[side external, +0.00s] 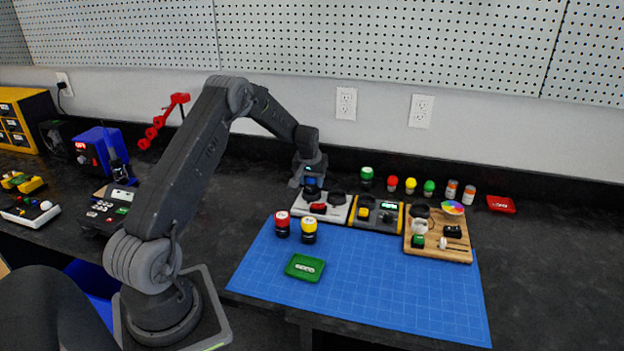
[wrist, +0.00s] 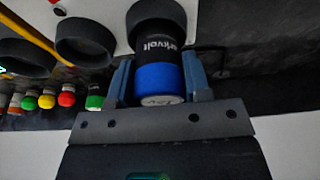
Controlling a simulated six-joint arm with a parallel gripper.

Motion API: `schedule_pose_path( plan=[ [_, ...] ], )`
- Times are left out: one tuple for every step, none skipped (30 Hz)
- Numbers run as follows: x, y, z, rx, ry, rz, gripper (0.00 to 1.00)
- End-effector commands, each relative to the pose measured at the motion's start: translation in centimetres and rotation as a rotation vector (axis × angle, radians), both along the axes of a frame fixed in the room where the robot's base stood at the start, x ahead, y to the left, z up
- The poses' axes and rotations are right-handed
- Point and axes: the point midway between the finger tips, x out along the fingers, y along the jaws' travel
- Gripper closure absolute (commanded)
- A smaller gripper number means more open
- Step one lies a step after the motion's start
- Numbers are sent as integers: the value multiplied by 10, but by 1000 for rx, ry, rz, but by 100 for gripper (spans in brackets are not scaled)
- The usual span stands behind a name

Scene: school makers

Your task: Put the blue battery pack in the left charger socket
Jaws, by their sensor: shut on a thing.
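The blue battery pack (wrist: 158,78) has a blue band and a black part with white lettering. My gripper (wrist: 155,85) is shut on it, one finger on each side. In the side view my gripper (side external: 310,176) points down over the left end of the white charger (side external: 341,217), with the pack (side external: 311,182) upright below it. The pack's far end meets the black ring of the left socket (wrist: 160,12); I cannot tell how deep it sits. The charger's right socket (side external: 337,198) is an empty black ring, also in the wrist view (wrist: 85,42).
A dark charger with yellow sides (side external: 377,226) and a wooden board with small parts (side external: 438,256) stand to the right. Red-topped (side external: 282,224) and yellow-topped (side external: 309,231) packs and a green tray (side external: 305,268) are on the blue mat (side external: 400,300). The mat's front right is clear.

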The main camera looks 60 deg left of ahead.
Motion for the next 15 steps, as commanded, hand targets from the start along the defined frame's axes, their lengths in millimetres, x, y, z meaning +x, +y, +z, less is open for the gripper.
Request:
schedule_pose_path(
  plan=[
    [0, 0, -1, 1, -1, 0, 84],
    [0, 0, -1, 1, -1, 0, 84],
    [0, 0, -2, 1, -1, 0, 84],
    [0, 0, -3, 1, -1, 0, 84],
    [0, 0, -3, 1, -1, 0, 84],
    [0, 0, -4, 1, -1, 0, 84],
    [0, 0, -5, 1, -1, 0, 84],
    [0, 0, -5, 1, -1, 0, 84],
    [0, 0, -6, 1, -1, 0, 84],
    [1, 0, -6, 1, -1, 0, 84],
    [1, 0, -7, 1, -1, 0, 84],
    [1, 0, -8, 1, -1, 0, 84],
    [1, 0, -8, 1, -1, 0, 84],
    [1, 0, -9, 1, -1, 0, 84],
    [1, 0, -8, 2, -2, 0, 52]
  ],
)
